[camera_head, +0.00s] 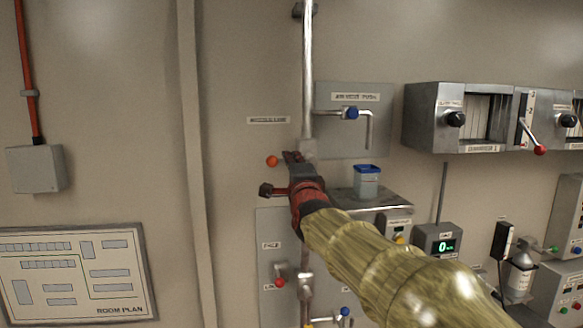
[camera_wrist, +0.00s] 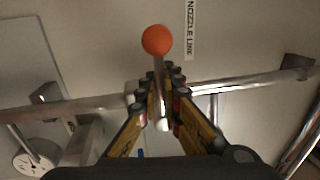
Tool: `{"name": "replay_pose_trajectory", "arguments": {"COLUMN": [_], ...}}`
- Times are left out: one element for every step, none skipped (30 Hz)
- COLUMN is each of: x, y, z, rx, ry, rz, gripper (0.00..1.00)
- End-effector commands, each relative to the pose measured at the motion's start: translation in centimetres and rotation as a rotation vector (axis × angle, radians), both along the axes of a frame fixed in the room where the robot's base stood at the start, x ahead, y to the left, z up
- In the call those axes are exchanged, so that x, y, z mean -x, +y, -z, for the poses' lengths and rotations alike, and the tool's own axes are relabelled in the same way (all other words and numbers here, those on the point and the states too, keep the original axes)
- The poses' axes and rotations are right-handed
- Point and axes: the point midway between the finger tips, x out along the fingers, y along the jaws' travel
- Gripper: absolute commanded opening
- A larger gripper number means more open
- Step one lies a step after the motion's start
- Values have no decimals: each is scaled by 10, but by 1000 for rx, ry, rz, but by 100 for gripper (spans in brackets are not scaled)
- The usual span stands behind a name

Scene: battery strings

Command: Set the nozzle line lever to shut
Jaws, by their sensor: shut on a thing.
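The nozzle line lever has an orange ball knob (camera_head: 272,161), which shows left of the vertical metal pipe (camera_head: 308,60) in the head view. In the wrist view the orange knob (camera_wrist: 157,40) is at the top, and the lever's thin stem (camera_wrist: 158,75) runs down between my fingers. The lever points across the pipe (camera_wrist: 240,86). My gripper (camera_head: 291,157) is at the pipe, and in the wrist view its fingers (camera_wrist: 160,95) are closed around the stem. The "NOZZLE LINE" label (camera_wrist: 190,28) is beside the knob. The valve body is mostly hidden by my gripper.
An air vent push panel (camera_head: 352,119) with a blue-knobbed tap is right of the pipe. A blue-rimmed cup (camera_head: 367,182) stands on a shelf below. A lower lever with a red knob (camera_head: 280,282) is under my gripper.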

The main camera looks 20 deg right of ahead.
Motion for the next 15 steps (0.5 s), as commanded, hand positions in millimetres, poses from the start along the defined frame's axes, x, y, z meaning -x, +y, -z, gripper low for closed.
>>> {"name": "replay_pose_trajectory", "arguments": {"x": [0, 0, 0, 0, 0, 0, 0, 0, 0, 0, 0, 0, 0, 0, 0], "y": [0, 0, 0, 0, 0, 0, 0, 0, 0, 0, 0, 0, 0, 0, 0], "z": [0, 0, 0, -1, -1, -1, -1, -1, -1, -1, -1, -1, -1, -1, -1], "rx": [-5, -6, -7, -7, -7, -7, -7, -6, -6, -6, -6, -6, -6, -5, -5], "ry": [-1, -2, -2, -2, -3, -3, -3, -3, -3, -3, -3, -3, -3, -4, -2], "rz": [0, 0, 0, 0, 0, 0, 0, 0, 0, 0, 0, 0, 0, 0, 0], "gripper": [0, 0, 0, 0, 0, 0, 0, 0, 0, 0, 0, 8, 10, 12, 14]}}
